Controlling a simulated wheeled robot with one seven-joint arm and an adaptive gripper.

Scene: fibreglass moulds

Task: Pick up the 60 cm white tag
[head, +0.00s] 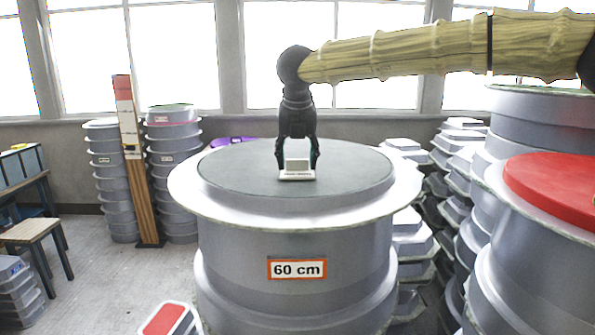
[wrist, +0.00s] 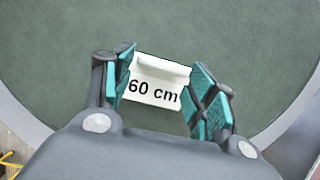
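The white 60 cm tag (head: 297,172) stands on the grey-green round top (head: 230,172) of a large grey mould in the head view. In the wrist view the tag (wrist: 155,88) shows its black "60 cm" lettering and lies between the two teal finger pads. My gripper (head: 298,160) points straight down over the tag, with one finger on each side. In the wrist view my gripper (wrist: 158,88) has its fingers apart; the left pad is very near or touching the tag's left end, and the right pad is close to its right end. I cannot tell whether either presses on it.
An orange-framed "60 cm" label (head: 297,269) is on the mould's side. A mould with a red top (head: 555,185) and stacked grey moulds stand at the right. A wooden post (head: 133,165) and more stacks are at the left. The top around the tag is clear.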

